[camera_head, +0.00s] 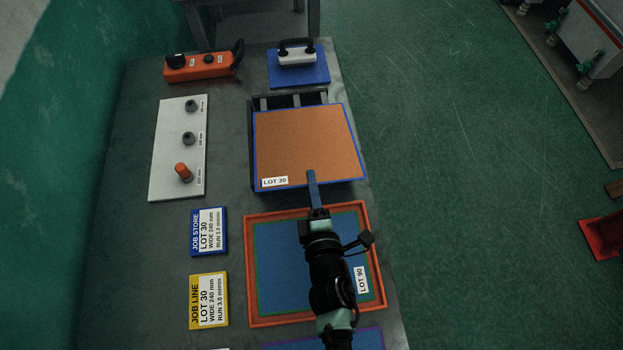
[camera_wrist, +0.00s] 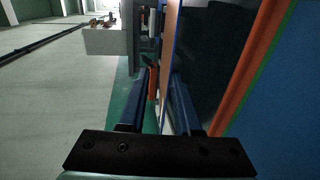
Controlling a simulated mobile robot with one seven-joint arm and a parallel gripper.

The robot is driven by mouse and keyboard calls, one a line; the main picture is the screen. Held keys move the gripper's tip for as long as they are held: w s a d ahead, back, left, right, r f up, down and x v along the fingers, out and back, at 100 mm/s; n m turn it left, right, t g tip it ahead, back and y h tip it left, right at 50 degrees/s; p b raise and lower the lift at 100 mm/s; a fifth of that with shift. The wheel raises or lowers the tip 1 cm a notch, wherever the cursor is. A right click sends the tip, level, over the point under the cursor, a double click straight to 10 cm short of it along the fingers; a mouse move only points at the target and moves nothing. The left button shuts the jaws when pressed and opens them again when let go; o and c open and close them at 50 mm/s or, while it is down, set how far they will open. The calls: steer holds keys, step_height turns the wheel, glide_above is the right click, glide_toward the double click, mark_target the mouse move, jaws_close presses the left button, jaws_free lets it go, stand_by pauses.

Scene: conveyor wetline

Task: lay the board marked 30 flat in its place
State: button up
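The board marked LOT 30 (camera_head: 303,140) has a brown-orange face with a blue rim. It rests on or just above a dark slotted rack (camera_head: 251,140), covering most of it. In the wrist view the board (camera_wrist: 171,35) shows nearly edge-on. My gripper (camera_head: 312,180) is at the board's near edge, with one finger over its face. In the wrist view my fingers (camera_wrist: 158,95) stand apart, one on either side of the board's edge line, the lower one closer. Whether they touch the board is unclear.
The LOT 90 board (camera_head: 270,260) lies nearer in an orange-red frame, under my arm. Left are JOB STORE (camera_head: 208,231) and JOB LINE (camera_head: 208,300) signs, a white peg plate (camera_head: 165,150) and an orange control box (camera_head: 200,66). A blue handled block (camera_head: 300,70) stands behind.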

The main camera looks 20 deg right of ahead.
steer(key=o, duration=0.6)
steer(key=shift+s, duration=0.1)
steer(key=b+v, duration=0.2)
steer(key=v, duration=1)
steer(key=shift+s+r, duration=0.15)
steer(key=shift+s, duration=0.25)
